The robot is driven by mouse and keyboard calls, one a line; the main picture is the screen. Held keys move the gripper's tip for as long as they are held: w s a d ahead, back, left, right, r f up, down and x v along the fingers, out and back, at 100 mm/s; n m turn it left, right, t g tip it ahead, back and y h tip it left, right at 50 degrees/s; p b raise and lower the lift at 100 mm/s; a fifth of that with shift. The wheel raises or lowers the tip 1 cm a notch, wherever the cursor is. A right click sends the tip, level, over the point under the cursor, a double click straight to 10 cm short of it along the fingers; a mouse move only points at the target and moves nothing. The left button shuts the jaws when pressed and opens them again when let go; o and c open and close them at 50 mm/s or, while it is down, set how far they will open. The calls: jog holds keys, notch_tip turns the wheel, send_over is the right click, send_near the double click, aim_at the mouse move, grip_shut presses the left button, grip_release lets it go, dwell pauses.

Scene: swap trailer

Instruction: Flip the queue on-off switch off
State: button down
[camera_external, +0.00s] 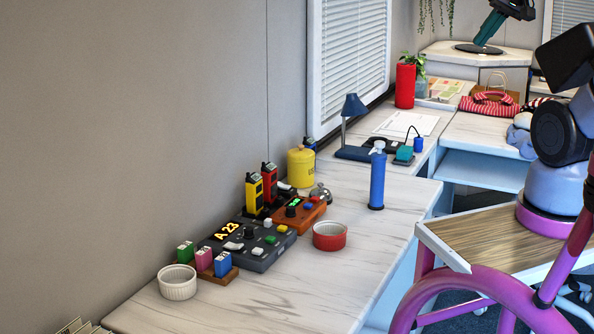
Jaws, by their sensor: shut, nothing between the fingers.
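A dark grey queue panel (262,262) lies on the long counter, with a lit display (224,230) reading A 23. A white rocker-like switch (234,246) sits just below the display and looks like the on-off switch; no label is legible and its tilt is too small to tell. The panel also has a black knob (249,232), a green button (270,240), a yellow button (282,228) and white buttons. Part of my arm stands at the far right, well away from the panel. My gripper's fingers do not show in the picture.
A white ramekin (178,288) and card holder (217,275) flank the panel's left. An orange control box (300,217), bell (320,193) and yellow tin (301,167) stand behind. A red bowl (330,239) and blue cylinder (377,180) are right. The counter front is clear.

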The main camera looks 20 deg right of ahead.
jog(key=w+a+n+g, duration=0.1)
jog(key=w+a+n, duration=0.1)
jog(key=w+a, duration=0.35)
jog(key=w+a+n+g, duration=0.1)
jog(key=w+a+n, duration=0.15)
jog(key=w, duration=0.55)
jog(key=w+a+f+n+g, duration=0.1)
jog(key=w+a+f, duration=0.25)
jog(key=a, duration=0.35)
jog(key=w+a+f+n+g, duration=0.1)
jog(key=w+a+f, duration=0.2)
jog(key=w+a, duration=0.3)
jog(key=w+a+f+n, duration=0.2)
jog(key=a+f+n, duration=0.2)
jog(key=a+f, duration=1.1)
jog(key=s+a+f+n+g+h, duration=0.1)
jog(key=s+a+f, duration=0.3)
jog(key=a+f, duration=0.9)
jog(key=shift+a+f+n+g, duration=0.3)
jog(key=shift+a+n, duration=0.3)
jog(key=shift+n, duration=0.15)
jog(key=shift+f, duration=0.1)
